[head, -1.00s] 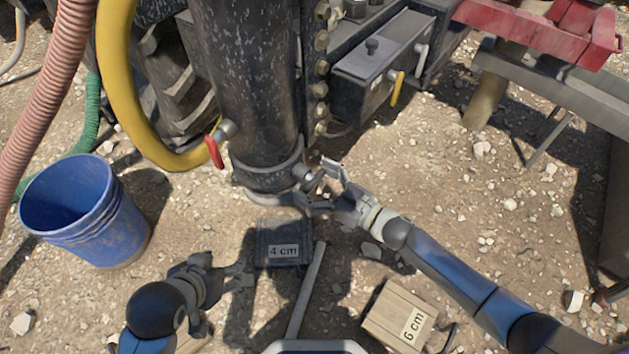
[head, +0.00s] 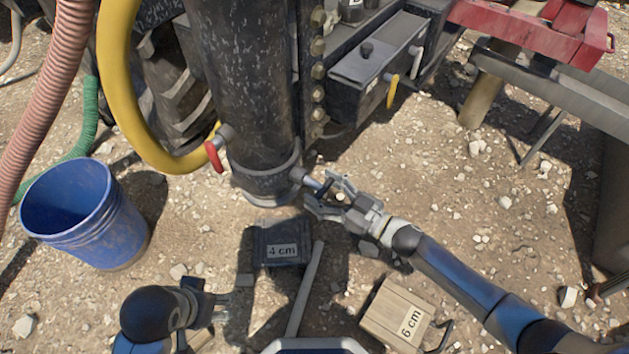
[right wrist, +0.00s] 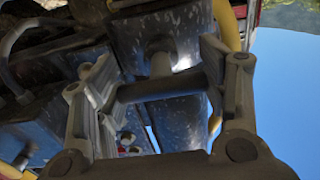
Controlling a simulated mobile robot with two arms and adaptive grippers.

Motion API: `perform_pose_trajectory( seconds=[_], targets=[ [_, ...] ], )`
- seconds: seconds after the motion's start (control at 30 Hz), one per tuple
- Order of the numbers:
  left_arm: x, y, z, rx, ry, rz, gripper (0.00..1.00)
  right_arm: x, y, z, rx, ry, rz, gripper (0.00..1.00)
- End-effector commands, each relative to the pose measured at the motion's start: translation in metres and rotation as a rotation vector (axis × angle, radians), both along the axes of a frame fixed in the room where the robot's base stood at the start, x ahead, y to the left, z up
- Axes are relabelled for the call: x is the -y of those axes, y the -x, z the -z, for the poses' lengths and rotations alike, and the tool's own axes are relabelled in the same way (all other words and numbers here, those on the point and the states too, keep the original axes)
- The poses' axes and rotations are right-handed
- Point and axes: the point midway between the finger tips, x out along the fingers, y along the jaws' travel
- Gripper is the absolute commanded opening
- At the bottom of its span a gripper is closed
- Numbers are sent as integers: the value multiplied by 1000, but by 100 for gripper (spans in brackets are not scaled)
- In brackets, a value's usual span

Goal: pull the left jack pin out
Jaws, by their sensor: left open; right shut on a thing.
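The left jack (head: 245,90) is a thick, dark, mud-spattered tube standing upright at centre in the head view. The jack pin (head: 312,183) sticks out from a collar low on its right side, with a length of bare metal shaft showing. My right gripper (head: 328,194) is shut on the pin's outer end. In the right wrist view the pin's dark crossbar (right wrist: 160,88) lies between the fingers, and its shaft runs to the jack. Whether the pin's inner end is still in the jack is hidden. My left gripper (head: 240,292) is open and empty, low over the ground.
A blue bucket (head: 128,235) stands at left. A dark 4 cm block (head: 280,258) and a wooden 6 cm block (head: 380,312) lie in front, with a grey bar (head: 306,285) between. A yellow hose (head: 112,80) and red-handled valve (head: 214,156) are left of the jack.

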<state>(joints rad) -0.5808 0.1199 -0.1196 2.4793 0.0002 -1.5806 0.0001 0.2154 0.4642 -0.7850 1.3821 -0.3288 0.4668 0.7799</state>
Motion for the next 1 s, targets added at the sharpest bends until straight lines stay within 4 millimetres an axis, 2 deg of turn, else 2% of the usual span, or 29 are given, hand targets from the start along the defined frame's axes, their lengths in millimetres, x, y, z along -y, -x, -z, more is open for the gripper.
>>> perform_pose_trajectory(
  seconds=[0.03,0.1,0.43,0.47,0.6,0.63,1.0],
  targets=[
    [0,1,-9,-4,-2,0,57,9,7,-2,-4,4,1,23],
    [0,0,-12,-2,-1,0,57,14,11,-1,-4,3,1,23],
    [0,0,-11,1,0,0,57,18,13,1,-2,2,-1,23],
    [0,0,-11,1,0,0,57,18,13,1,-2,2,-1,67],
    [0,0,-11,1,-1,0,57,18,13,1,-2,2,0,85],
    [0,0,-11,1,-1,0,57,18,13,1,-2,2,0,88],
    [0,-1,-11,2,0,0,57,19,14,1,-1,2,0,88]
  ],
)
